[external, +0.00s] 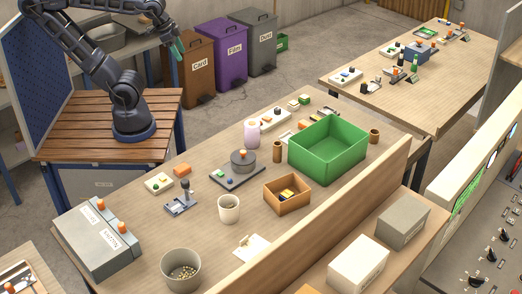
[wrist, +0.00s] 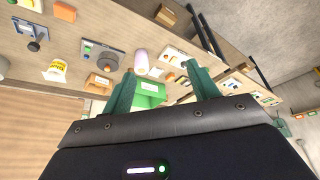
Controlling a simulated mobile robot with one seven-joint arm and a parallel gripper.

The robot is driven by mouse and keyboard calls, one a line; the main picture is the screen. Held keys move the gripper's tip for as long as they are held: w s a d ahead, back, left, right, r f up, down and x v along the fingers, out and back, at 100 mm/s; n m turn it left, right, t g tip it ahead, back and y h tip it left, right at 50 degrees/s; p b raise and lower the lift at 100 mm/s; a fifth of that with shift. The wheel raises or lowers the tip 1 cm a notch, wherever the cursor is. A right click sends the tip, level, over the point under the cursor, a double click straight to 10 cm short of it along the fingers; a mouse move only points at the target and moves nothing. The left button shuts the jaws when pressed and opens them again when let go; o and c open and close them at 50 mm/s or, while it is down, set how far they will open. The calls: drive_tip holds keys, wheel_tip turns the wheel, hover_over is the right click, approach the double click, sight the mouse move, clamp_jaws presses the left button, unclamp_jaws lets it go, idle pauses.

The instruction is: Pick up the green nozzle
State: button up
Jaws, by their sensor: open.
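I cannot make out a green nozzle for certain. Small green items show in the external view: a little green block (external: 304,99) on the near table, and a slim upright green piece (external: 414,63) on the far table. They are too small to identify. My gripper (external: 178,50) is raised at the upper left, beyond the near table's edge and apart from these items. In the wrist view my gripper (wrist: 160,68) shows two green fingers spread apart with nothing between them.
The near table (external: 215,265) holds a large green bin (external: 318,163), a brown wooden box (external: 287,203), a white cup (external: 229,209), a pink-white roll (external: 252,133) and a grey pot (external: 181,270). A wooden divider (external: 340,205) borders it. Waste bins (external: 223,65) stand behind; floor lies between the tables.

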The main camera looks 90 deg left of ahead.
drive_tip(key=shift+o, duration=0.5)
drive_tip(key=n+g, duration=0.5)
drive_tip(key=n, duration=0.4)
hover_over(305, 96)
wheel_tip(305, 96, down, 24)
wheel_tip(305, 96, down, 10)
drive_tip(key=shift+s+d+f, duration=0.1)
drive_tip(key=c, duration=1.1)
drive_tip(key=shift+c, duration=0.2)
